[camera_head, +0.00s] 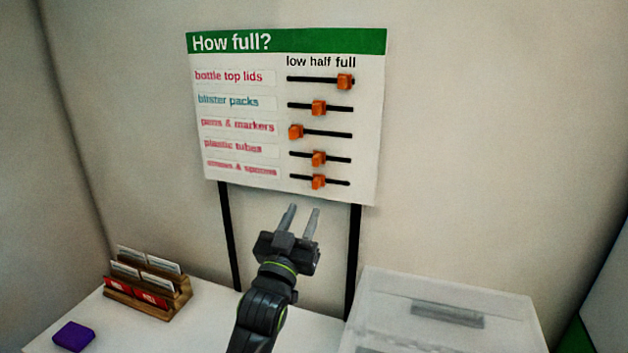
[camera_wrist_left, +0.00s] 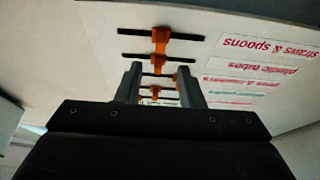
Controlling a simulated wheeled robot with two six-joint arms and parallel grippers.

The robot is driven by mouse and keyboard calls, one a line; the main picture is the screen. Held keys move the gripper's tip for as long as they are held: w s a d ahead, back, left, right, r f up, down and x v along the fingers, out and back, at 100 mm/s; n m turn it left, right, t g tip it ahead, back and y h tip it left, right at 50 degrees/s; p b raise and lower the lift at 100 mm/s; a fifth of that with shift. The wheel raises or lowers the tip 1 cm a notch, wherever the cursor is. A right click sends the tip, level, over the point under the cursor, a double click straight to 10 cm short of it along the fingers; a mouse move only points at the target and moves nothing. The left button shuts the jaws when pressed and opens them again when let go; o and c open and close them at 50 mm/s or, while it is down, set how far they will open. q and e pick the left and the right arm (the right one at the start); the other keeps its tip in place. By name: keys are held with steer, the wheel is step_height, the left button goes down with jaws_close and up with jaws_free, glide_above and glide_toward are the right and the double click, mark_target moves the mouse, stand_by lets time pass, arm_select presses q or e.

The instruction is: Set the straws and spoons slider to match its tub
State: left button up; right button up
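The "How full?" board (camera_head: 283,190) stands on two black posts, with several orange sliders on black tracks under "low half full". The bottom slider (camera_head: 318,181), in the straws & spoons row, sits near the middle of its track, at half. It also shows in the left wrist view (camera_wrist_left: 161,35), nearest the camera, beside the "straws & spoons" label (camera_wrist_left: 270,48). My left gripper (camera_head: 300,212) is open and empty just below the board, its two fingers pointing up toward the bottom slider, apart from it. My right gripper is out of view. No straws and spoons tub can be identified.
A white translucent bin (camera_head: 450,290) stands at the right. A wooden card rack (camera_head: 150,290) and a purple block (camera_head: 73,336) are on the white table (camera_head: 205,320) at the left. Other sliders sit close above the bottom one.

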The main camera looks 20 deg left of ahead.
mark_target(315, 186)
arm_select(q)
steer(key=p+x, duration=0.1)
steer(key=x, duration=0.7)
steer(key=shift+w+r, duration=0.1)
steer(key=shift+w, duration=0.1)
steer(key=shift+c, duration=0.3)
jaws_close()
